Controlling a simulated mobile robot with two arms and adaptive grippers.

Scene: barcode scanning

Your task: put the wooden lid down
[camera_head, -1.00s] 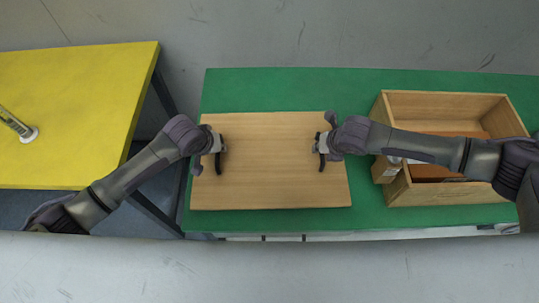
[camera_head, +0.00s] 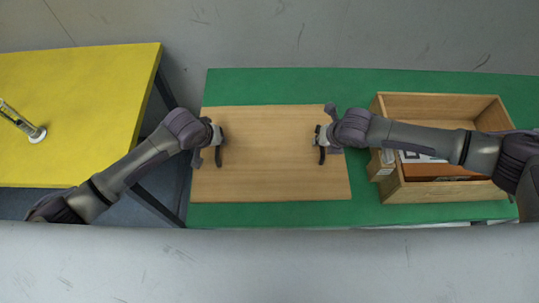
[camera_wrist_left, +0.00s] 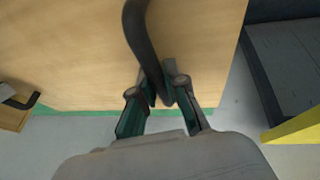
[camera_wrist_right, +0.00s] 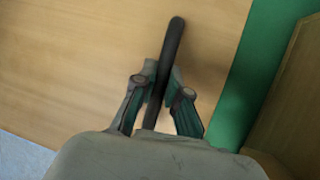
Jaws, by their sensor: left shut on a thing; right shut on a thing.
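The wooden lid (camera_head: 268,160) is a flat, light-brown board with a dark handle near each end. It is over the green table, left of the open wooden box; I cannot tell whether it touches the table. My left gripper (camera_head: 217,140) is shut on the left handle, a dark curved bar (camera_wrist_left: 145,45) in the left wrist view. My right gripper (camera_head: 321,138) is shut on the right handle, a dark bar (camera_wrist_right: 170,60) in the right wrist view. The lid fills much of both wrist views.
The open wooden box (camera_head: 440,196) stands on the right of the green table (camera_head: 300,84), holding items including one with a white label (camera_head: 420,157). A yellow table (camera_head: 80,110) on the left carries a small device (camera_head: 36,134) with a round base. A gap separates the tables.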

